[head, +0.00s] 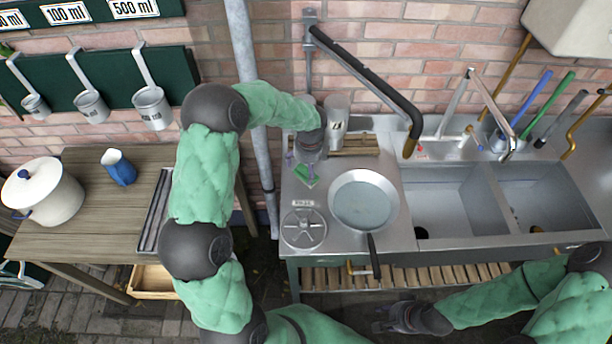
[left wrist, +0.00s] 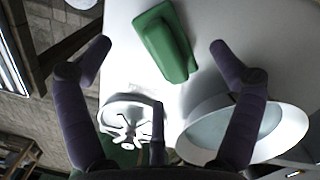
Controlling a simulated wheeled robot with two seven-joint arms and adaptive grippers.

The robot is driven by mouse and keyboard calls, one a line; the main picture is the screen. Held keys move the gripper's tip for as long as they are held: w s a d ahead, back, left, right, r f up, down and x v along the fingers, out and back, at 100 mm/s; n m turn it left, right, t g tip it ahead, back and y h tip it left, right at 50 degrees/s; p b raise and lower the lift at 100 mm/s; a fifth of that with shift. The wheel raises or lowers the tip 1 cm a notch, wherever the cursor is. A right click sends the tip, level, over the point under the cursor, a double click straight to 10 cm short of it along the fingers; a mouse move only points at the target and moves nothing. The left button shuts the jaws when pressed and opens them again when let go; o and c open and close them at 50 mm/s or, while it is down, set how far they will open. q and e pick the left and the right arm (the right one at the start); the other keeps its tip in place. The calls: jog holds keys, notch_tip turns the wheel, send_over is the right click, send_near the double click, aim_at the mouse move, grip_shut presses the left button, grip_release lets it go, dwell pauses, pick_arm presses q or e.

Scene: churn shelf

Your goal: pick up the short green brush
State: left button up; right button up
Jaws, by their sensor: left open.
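The short green brush (head: 307,175) lies on the steel counter, just below my left gripper (head: 303,164) in the head view. In the left wrist view it is a green block (left wrist: 168,42) near the top, lying tilted between the two spread fingertips and apart from both. My left gripper (left wrist: 160,48) is open and empty, pointing down over the counter. The gripper and wrist hide part of the brush in the head view. My right gripper (head: 392,318) is low in front of the counter, far from the brush; its jaws are too unclear to read.
A pan (head: 363,203) and a round spoked metal disc (head: 303,229) sit close to the brush. A clear jar (head: 337,120) stands behind on a wooden rack. Sinks (head: 450,205) and a bent black-sleeved pipe (head: 365,75) are to the right. A longer green handle (head: 556,93) stands far right.

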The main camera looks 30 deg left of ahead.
aim_at(304, 171)
pick_arm(q)
jog(key=f, duration=0.4)
jog(key=shift+a+b, duration=0.25)
jog(key=shift+b, duration=0.15)
jog(key=shift+r, duration=0.1)
jog(key=shift+c, duration=0.3)
jog(key=c, duration=1.3)
jog(key=shift+c, duration=0.2)
jog(key=shift+r, duration=0.1)
